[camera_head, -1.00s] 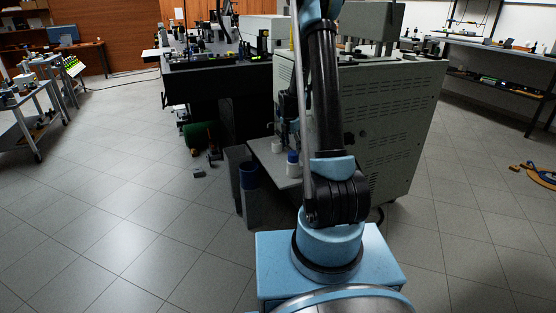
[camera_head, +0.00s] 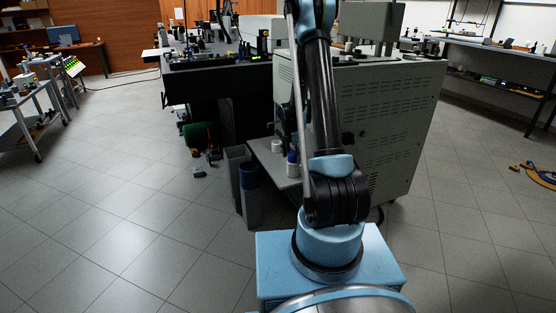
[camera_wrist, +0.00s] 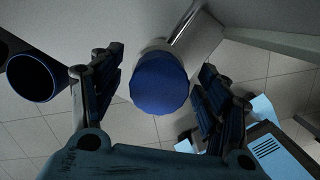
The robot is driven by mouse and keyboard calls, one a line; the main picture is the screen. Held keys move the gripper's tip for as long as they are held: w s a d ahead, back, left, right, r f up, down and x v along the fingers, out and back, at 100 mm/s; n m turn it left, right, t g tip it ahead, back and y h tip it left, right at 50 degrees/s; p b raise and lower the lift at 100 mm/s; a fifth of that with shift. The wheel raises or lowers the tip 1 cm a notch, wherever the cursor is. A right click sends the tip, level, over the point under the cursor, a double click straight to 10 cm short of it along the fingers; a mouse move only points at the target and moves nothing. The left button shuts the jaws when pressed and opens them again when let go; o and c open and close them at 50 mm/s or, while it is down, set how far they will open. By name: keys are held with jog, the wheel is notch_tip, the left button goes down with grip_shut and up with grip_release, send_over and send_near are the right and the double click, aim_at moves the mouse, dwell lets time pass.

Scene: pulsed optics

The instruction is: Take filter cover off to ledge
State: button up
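A blue round cap (camera_wrist: 159,82), which looks like the filter cover, sits on a pale cylindrical body (camera_wrist: 197,40) in the wrist view. In the head view the blue cap (camera_head: 292,157) tops a pale cylinder on the grey ledge (camera_head: 267,154) at the cabinet's side. My gripper (camera_wrist: 160,90) is open, with one finger on each side of the cap in the wrist view. Gaps show between cap and fingers, so I see no grip. How far the fingertips are above or below the cap is unclear. My arm hides the gripper in the head view.
A small white item (camera_head: 277,145) stands on the ledge beside the capped cylinder. A blue-rimmed bin (camera_head: 249,180) stands on the floor just left of the ledge; its opening also shows in the wrist view (camera_wrist: 34,77). The grey cabinet (camera_head: 400,120) rises behind my arm.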

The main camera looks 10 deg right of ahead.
jog(key=c, duration=1.1)
jog(key=n, duration=0.4)
jog(key=shift+n+y, duration=0.3)
jog(key=shift+n, duration=0.1)
jog(key=shift+a, duration=0.1)
